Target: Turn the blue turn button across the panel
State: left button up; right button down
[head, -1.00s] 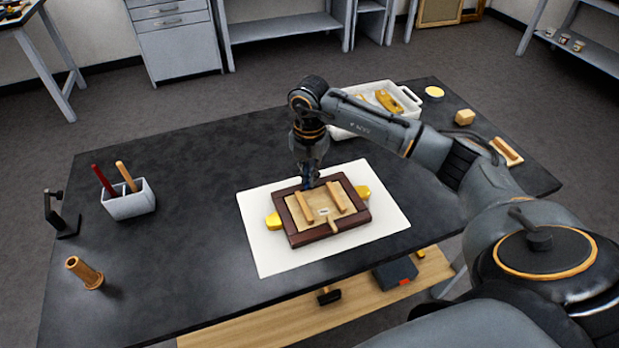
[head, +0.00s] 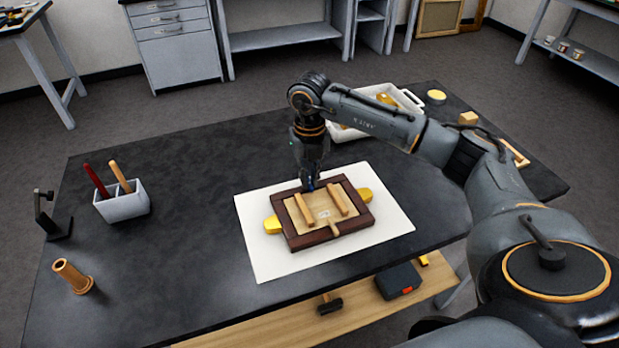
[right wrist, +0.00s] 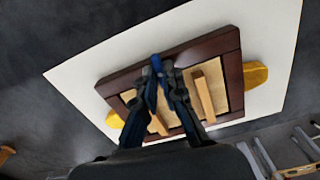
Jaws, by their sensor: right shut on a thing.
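A dark wooden frame (head: 290,236) with a light wood panel (head: 322,211) in it lies on a white sheet (head: 262,262). Two wooden bars cross the panel, and a small wooden turn button (head: 334,230) sits at the near edge. My right gripper (head: 309,188) reaches down to the far edge of the frame. In the right wrist view its fingers (right wrist: 160,68) are closed on the blue turn button (right wrist: 156,60) at the frame's rail. The fingers hide most of the button, so its angle to the panel is unclear. My left gripper is out of view.
Yellow pieces (head: 272,225) stick out at both sides of the frame. A white tray (head: 408,100) stands behind my right arm. A grey holder (head: 122,207) with two handled tools, a wooden peg (head: 72,275) and a dark stand (head: 54,222) are at left. The table between is clear.

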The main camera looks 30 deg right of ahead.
aim_at(310, 183)
dwell(0.3)
jog(key=c, duration=1.4)
grip_release()
jog(key=shift+c, duration=0.2)
jog(key=shift+r, duration=0.1)
notch_tip(310, 183, up, 12)
